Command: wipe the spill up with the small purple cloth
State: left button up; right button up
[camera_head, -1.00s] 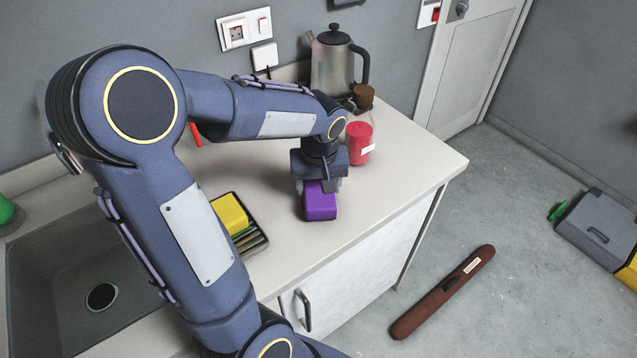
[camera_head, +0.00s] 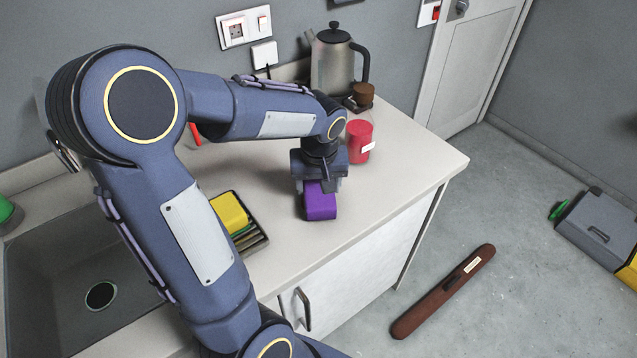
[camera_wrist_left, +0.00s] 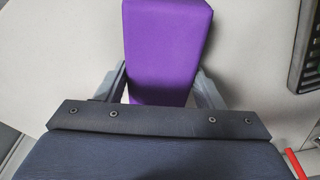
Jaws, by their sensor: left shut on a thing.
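The small purple cloth (camera_head: 320,203) is a block-like folded piece at the countertop (camera_head: 375,190), right of the sink. My left gripper (camera_head: 319,184) points down over it and is shut on it. In the left wrist view the purple cloth (camera_wrist_left: 165,50) sits between the two grey fingers (camera_wrist_left: 160,88). I cannot tell whether its underside touches the counter. No spill can be made out; any spill under the cloth or behind my arm is hidden. My right gripper is not in view.
A yellow sponge (camera_head: 229,212) lies in a dark tray (camera_head: 262,242) left of the cloth. A red container (camera_head: 360,143), a brown-topped jar (camera_head: 363,94) and a steel kettle (camera_head: 332,62) stand behind. The sink (camera_head: 50,285) is at left. The counter's right part is clear.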

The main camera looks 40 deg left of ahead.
pick_arm(q)
jog(key=shift+f, duration=0.35)
dwell(0.7)
jog(key=shift+s+a+b, duration=0.25)
jog(key=shift+s+b, duration=0.15)
jog(key=shift+s, duration=0.55)
dwell(0.6)
jog(key=shift+w+d, duration=0.25)
jog(key=shift+w, duration=0.7)
dwell(3.0)
jog(key=shift+s+a, duration=0.3)
jog(key=shift+s, duration=0.65)
jog(key=shift+w+d, duration=0.1)
jog(key=shift+w, duration=0.1)
dwell(0.4)
